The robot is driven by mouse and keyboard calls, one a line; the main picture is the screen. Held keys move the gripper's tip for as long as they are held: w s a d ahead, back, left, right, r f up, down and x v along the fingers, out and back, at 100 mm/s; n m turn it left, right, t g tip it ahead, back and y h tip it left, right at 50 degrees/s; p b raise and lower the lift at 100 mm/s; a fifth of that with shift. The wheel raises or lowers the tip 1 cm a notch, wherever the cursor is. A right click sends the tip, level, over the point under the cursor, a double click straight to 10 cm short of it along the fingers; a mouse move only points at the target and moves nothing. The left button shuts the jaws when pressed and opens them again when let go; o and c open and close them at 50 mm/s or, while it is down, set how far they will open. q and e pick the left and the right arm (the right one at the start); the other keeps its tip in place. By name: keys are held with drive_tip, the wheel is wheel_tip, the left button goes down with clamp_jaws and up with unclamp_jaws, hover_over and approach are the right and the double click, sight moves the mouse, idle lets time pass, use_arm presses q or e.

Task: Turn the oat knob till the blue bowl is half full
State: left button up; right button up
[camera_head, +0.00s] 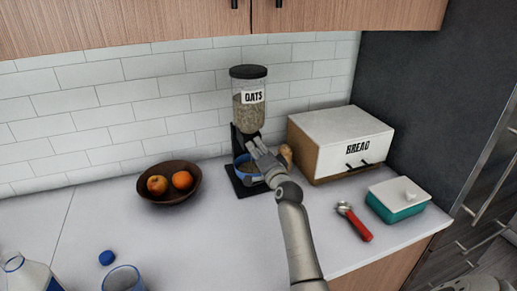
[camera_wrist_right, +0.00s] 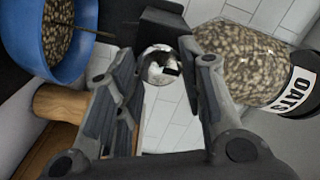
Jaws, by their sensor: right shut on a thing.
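The oat dispenser (camera_head: 249,113), a clear canister with a black lid and an OATS label, stands against the tiled wall. Its oat-filled canister (camera_wrist_right: 240,68) also shows in the right wrist view. My right gripper (camera_head: 256,147) is at the dispenser's front, shut on the round silvery oat knob (camera_wrist_right: 160,66), which sits between its fingers (camera_wrist_right: 165,75). The blue bowl (camera_head: 249,180) stands on the dispenser's black base, below the gripper. In the right wrist view the blue bowl (camera_wrist_right: 32,55) holds oats; their exact level is hard to judge. My left gripper is out of view.
A bread box (camera_head: 312,157) stands close on the right, with a red-handled scoop (camera_head: 359,225) and a teal butter dish (camera_head: 396,212) before it. A fruit bowl (camera_head: 153,193) is on the left. A glass (camera_head: 122,279) and bottle stand front left.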

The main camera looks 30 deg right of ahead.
idle(0.3)
drive_tip(key=o, duration=1)
drive_tip(key=shift+o, duration=0.2)
drive_tip(key=v, duration=1.2)
